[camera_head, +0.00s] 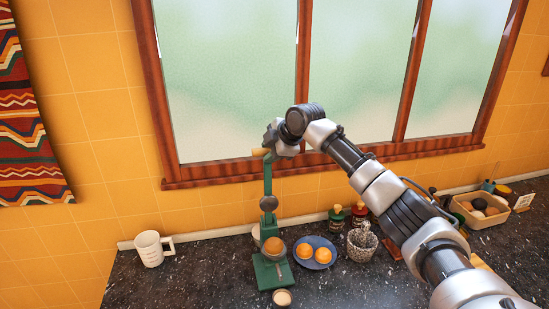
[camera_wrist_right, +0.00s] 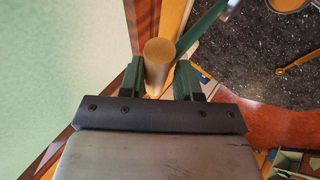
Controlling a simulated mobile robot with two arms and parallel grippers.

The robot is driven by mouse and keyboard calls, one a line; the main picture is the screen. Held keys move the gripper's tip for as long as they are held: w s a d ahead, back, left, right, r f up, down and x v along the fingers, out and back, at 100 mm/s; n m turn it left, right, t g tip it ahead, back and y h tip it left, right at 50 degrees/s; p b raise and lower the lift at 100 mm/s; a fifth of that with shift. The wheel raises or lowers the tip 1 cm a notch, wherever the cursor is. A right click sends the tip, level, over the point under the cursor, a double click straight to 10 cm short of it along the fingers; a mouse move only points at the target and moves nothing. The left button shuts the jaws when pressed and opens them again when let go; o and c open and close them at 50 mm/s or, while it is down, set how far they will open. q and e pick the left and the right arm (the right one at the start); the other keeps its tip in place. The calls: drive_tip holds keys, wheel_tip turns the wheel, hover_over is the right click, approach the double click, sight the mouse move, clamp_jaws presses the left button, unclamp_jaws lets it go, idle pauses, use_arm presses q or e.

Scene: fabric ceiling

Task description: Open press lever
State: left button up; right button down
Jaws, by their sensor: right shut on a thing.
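A green juice press (camera_head: 272,270) stands on the dark counter, with an orange half (camera_head: 273,246) in its cup. Its green lever (camera_head: 267,180) points up, and a round metal pressing head (camera_head: 268,203) hangs from it above the cup. The lever's wooden handle (camera_head: 261,152) is at the top, in front of the window frame. My right gripper (camera_head: 272,140) is shut on this handle. In the right wrist view the handle (camera_wrist_right: 158,62) sits between the two green fingers of the gripper (camera_wrist_right: 160,80). My left gripper is not in view.
A blue plate (camera_head: 316,265) with orange halves stands right of the press. A small cup (camera_head: 282,298) is at its front, a white mug (camera_head: 150,249) to the left. A textured pot (camera_head: 362,244), bottles (camera_head: 337,218) and a crate (camera_head: 480,220) are to the right.

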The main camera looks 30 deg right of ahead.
drive_tip(key=shift+w+d+f+g, duration=0.1)
drive_tip(key=shift+w+f+g, duration=0.15)
drive_tip(key=shift+w, duration=0.25)
drive_tip(key=shift+w+d+f+g, duration=0.1)
drive_tip(key=shift+w+f+g, duration=0.15)
drive_tip(key=shift+w, duration=0.2)
drive_tip(key=shift+w+d+f+g, duration=0.15)
drive_tip(key=shift+w+g, duration=0.15)
drive_tip(key=shift+w, duration=0.2)
drive_tip(key=c, duration=1.1)
unclamp_jaws()
drive_tip(key=shift+o, duration=0.8)
drive_tip(key=shift+w, duration=0.25)
drive_tip(key=shift+w+f, duration=0.1)
drive_tip(key=shift+w, duration=0.2)
use_arm(q)
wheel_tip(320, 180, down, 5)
drive_tip(key=b, duration=0.4)
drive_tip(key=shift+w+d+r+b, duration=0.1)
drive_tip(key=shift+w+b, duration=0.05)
drive_tip(key=shift+b, duration=0.25)
use_arm(e)
drive_tip(key=v, duration=1.1)
drive_tip(key=shift+s, duration=0.15)
drive_tip(key=shift+d, duration=0.1)
